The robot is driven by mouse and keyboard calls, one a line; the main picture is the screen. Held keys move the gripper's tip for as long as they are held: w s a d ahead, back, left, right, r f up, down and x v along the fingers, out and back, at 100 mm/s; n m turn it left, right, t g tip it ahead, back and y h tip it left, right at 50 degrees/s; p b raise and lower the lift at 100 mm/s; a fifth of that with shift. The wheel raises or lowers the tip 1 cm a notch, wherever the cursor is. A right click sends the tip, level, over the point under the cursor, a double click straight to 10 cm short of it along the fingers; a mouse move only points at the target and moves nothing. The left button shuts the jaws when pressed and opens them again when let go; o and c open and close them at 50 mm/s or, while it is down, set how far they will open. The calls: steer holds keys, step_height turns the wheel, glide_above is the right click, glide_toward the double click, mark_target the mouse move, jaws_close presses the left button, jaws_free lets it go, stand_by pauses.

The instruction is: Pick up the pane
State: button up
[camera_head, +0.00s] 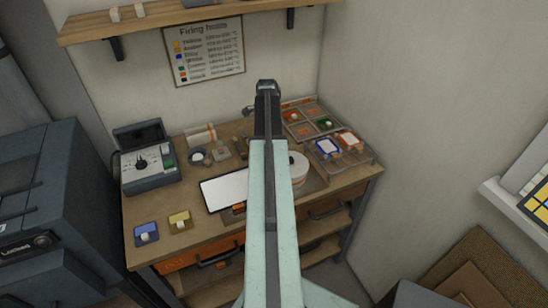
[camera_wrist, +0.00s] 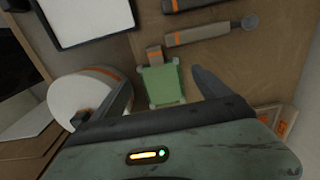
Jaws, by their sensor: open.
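A small green pane (camera_wrist: 165,86) with pale corner pieces and an orange-marked tab at one edge lies on the brown work surface in the wrist view. My gripper (camera_wrist: 158,80) is open, with one finger on each side of the pane in that view. The fingers appear apart from it, and nothing is held. I cannot tell the height of the fingers above it. In the head view my gripper (camera_head: 267,90) points away over the workbench (camera_head: 205,245), and my arm hides part of the bench. I cannot make out the green pane there.
A white light panel (camera_head: 224,190) lies on the bench, left of my arm. A round white thing (camera_head: 298,167) stands right of it. A divided tray (camera_head: 309,113) is at the back right. A control box (camera_head: 148,172) stands left. Orange-banded tools (camera_wrist: 205,36) lie beyond the pane.

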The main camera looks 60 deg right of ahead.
step_height(320, 180, down, 6)
steer(key=b, duration=0.5)
steer(key=shift+s+a+f, duration=0.1)
steer(key=shift+f, duration=0.05)
steer(key=shift+r, duration=0.25)
steer(key=shift+s, duration=0.1)
steer(key=c, duration=1.3)
step_height(320, 180, up, 13)
steer(key=p, duration=1.3)
